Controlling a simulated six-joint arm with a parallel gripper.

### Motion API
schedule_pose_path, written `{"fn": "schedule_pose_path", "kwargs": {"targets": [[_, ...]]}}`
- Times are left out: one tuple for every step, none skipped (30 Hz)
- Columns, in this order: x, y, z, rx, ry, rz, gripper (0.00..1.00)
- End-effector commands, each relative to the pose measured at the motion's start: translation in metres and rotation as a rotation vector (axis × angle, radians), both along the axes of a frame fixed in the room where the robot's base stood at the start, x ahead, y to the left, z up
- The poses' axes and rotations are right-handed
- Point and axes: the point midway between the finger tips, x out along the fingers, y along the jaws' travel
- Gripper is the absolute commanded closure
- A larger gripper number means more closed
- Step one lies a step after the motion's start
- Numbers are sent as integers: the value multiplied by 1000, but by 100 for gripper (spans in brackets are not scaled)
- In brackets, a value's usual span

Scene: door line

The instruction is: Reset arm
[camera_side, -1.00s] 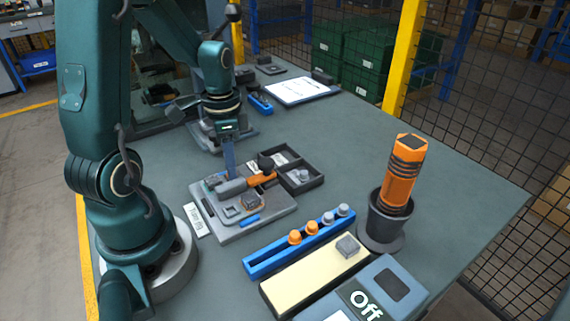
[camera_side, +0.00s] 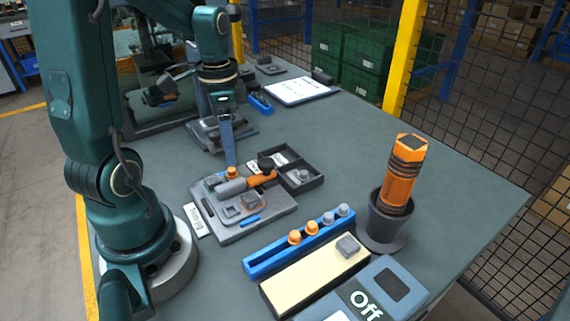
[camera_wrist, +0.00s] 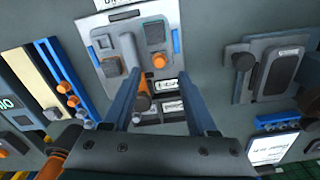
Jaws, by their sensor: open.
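My gripper (camera_side: 230,162) points down above the grey fixture plate (camera_side: 240,231) in the side view. In the wrist view my gripper (camera_wrist: 160,72) has its two blue fingers spread well apart, with nothing held between them. The plate carries a grey cylinder (camera_side: 231,188) and an orange button (camera_side: 232,172) just below the fingertips. An orange handle (camera_side: 262,179) with a black knob (camera_side: 265,163) sits at the plate's back right. The handle also shows between and below the fingers in the wrist view (camera_wrist: 143,88).
A black divided tray (camera_side: 301,186) stands right of the plate. A blue rack (camera_side: 275,259) with orange and grey pegs, an "Off" box (camera_side: 385,284) and an orange cylinder in a dark cup (camera_side: 380,230) stand nearer.

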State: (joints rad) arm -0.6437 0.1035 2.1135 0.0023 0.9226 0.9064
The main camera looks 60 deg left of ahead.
Motion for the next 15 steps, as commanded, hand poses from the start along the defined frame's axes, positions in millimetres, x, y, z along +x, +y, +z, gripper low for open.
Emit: {"fn": "schedule_pose_path", "kwargs": {"targets": [[0,0,0,0,0,0,42],[0,0,0,0,0,0,42],[0,0,0,0,0,0,42],[0,0,0,0,0,0,42],[0,0,0,0,0,0,42],[0,0,0,0,0,0,42],[0,0,0,0,0,0,42],[0,0,0,0,0,0,42],[0,0,0,0,0,0,42],[0,0,0,0,0,0,42],[0,0,0,0,0,-1,42],[1,-1,0,1,0,-6,42],[2,-2,1,3,-4,-14,42],[4,-5,3,9,-12,-27,42],[7,-8,8,22,-31,-51,42]]}}
